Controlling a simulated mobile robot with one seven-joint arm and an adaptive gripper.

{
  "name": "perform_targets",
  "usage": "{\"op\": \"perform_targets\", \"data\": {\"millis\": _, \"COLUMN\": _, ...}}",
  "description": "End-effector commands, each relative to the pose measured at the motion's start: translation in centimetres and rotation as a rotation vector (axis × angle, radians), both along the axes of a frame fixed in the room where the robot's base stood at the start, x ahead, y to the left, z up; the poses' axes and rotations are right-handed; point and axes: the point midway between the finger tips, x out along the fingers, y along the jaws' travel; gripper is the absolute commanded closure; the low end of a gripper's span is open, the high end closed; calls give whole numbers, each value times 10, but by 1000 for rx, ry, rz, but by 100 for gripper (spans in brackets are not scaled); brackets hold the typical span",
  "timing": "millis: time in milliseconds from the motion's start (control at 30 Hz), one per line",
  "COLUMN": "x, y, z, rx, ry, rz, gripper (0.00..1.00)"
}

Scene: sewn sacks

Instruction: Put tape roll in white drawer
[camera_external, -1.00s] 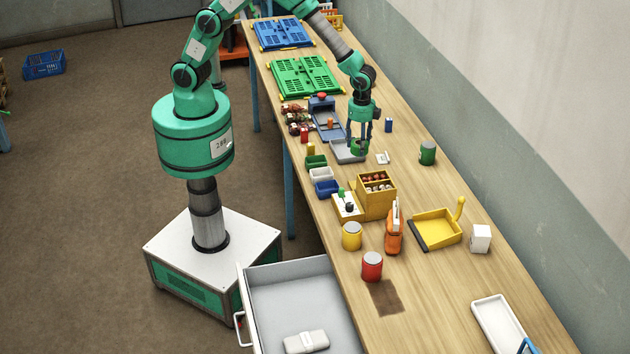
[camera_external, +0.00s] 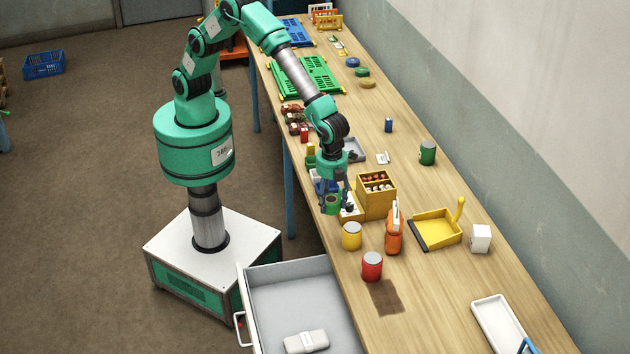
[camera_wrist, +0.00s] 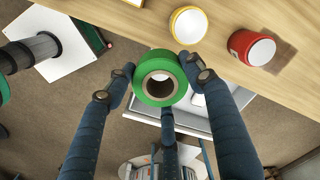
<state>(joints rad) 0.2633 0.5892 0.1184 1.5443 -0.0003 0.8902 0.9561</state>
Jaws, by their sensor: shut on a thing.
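A green tape roll (camera_wrist: 155,89) is held between the fingers of my gripper (camera_wrist: 160,82), its round core facing the wrist camera. In the external view, my gripper (camera_external: 336,199) holds the tape roll (camera_external: 332,205) at the bench's front edge, above and beside the small bins. The white drawer (camera_external: 292,288) is pulled open below the bench at the front, down and left of the yellow can. In the wrist view part of the drawer (camera_wrist: 227,97) shows beyond the fingers, partly hidden by them.
A white packet (camera_external: 306,342) lies in the drawer. A yellow can (camera_external: 352,236) and a red can (camera_external: 372,266) stand near the bench edge. A yellow box of small items (camera_external: 377,203) and an orange bottle (camera_external: 394,234) stand beside them.

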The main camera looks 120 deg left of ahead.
Motion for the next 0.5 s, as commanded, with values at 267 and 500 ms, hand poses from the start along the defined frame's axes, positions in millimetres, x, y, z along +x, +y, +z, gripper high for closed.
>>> {"op": "perform_targets", "data": {"millis": 267, "x": -14, "y": -110, "z": -1, "rx": 0, "ry": -2, "rz": -238, "gripper": 73}}
{"op": "perform_targets", "data": {"millis": 500, "x": -32, "y": -179, "z": 0, "rx": -1, "ry": -1, "rz": -395, "gripper": 73}}
